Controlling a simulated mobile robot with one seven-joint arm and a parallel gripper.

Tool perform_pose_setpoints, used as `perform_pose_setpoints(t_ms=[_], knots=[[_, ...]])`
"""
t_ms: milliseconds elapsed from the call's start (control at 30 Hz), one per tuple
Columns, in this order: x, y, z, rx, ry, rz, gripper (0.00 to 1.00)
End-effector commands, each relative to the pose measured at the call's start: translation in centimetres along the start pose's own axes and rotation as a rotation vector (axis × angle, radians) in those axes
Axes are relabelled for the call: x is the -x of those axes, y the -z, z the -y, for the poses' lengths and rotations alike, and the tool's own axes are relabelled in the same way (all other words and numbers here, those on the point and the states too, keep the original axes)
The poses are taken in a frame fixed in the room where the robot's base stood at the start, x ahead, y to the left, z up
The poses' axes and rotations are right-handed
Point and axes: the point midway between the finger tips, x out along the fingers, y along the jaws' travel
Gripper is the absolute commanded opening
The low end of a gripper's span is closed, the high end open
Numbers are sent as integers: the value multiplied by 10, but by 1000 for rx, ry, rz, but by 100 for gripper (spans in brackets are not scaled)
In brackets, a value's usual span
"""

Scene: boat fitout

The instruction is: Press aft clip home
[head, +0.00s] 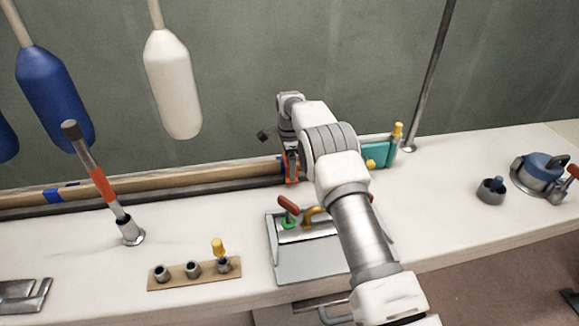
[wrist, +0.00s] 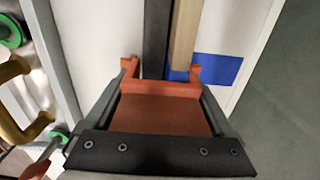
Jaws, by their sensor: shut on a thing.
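My gripper (head: 290,168) is at the right end of the long wooden strip (head: 150,184), with its fingers pointing down. In the wrist view my gripper (wrist: 161,82) is shut on an orange-red U-shaped clip (wrist: 160,113). The clip's two prongs point toward the wooden strip (wrist: 184,40) and the dark rail (wrist: 156,40) beside it. The strip and rail run in between the prongs. The clip's body hides their ends, so I cannot tell how deeply it is seated. In the head view only a sliver of the clip (head: 291,179) shows.
Blue tape (wrist: 218,69) lies by the strip near the clip. A grey tray (head: 300,262) with handled tools is close in front. A teal block (head: 382,154) stands right. A striped rod (head: 100,180) stands upright at left. Blue and white fenders (head: 172,85) hang behind.

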Motion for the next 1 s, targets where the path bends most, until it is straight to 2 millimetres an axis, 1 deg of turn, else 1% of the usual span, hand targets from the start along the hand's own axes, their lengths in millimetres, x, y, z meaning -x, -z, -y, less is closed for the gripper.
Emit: perform_pose_setpoints(t_ms=[33, 567, 600, 633, 667, 867, 1000], knots=[[-4, 0, -1, 0, -4, 0, 4], [-12, 0, -2, 0, -7, 0, 4], [-12, 0, -2, 0, -7, 0, 94], [-12, 0, -2, 0, -7, 0, 99], [-12, 0, -2, 0, -7, 0, 100], [-11, 0, -2, 0, -7, 0, 100], [-2, 0, -2, 0, -6, 0, 100]])
